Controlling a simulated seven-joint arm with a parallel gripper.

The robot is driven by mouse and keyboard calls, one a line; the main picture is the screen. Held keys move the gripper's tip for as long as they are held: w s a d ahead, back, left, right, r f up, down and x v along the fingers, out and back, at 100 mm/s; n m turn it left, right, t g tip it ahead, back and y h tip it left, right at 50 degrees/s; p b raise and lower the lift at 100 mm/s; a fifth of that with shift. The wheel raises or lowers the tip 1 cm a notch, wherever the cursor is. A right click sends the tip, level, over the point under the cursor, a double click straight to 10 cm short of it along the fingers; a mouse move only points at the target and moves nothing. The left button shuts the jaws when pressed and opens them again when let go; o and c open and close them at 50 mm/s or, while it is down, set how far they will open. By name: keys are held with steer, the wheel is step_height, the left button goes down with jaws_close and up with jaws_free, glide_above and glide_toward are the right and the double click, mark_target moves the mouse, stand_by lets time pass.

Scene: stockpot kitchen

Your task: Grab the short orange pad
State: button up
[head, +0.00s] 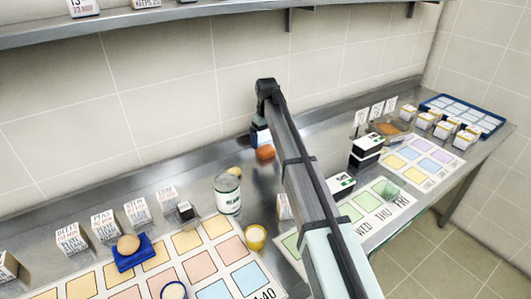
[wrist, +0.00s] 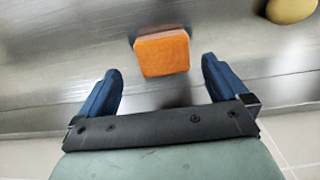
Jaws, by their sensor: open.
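The short orange pad (wrist: 162,53) lies on the steel counter, just ahead of my fingertips and roughly centred between them in the wrist view. It also shows in the head view (head: 265,153), close beside the end of my arm. My gripper (wrist: 163,82) is open, with its two blue fingers spread wider than the pad and nothing between them. In the head view my gripper (head: 260,138) is partly hidden by my arm. I cannot tell its exact height above the counter.
A yellow round object (wrist: 291,9) lies to the right of the pad. A labelled can (head: 228,194) and a yellow cup (head: 255,237) stand nearer on the counter (head: 320,140). A black-and-white box (head: 366,150) stands to the right. The tiled wall (head: 170,90) rises behind, below a shelf (head: 230,20).

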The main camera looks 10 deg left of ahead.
mark_target(266, 148)
steer(key=f, duration=0.4)
steer(key=shift+s+a+f, duration=0.15)
steer(key=shift+s+f, duration=0.05)
steer(key=shift+f, duration=0.2)
steer(key=shift+c, duration=0.2)
steer(key=c, duration=0.9)
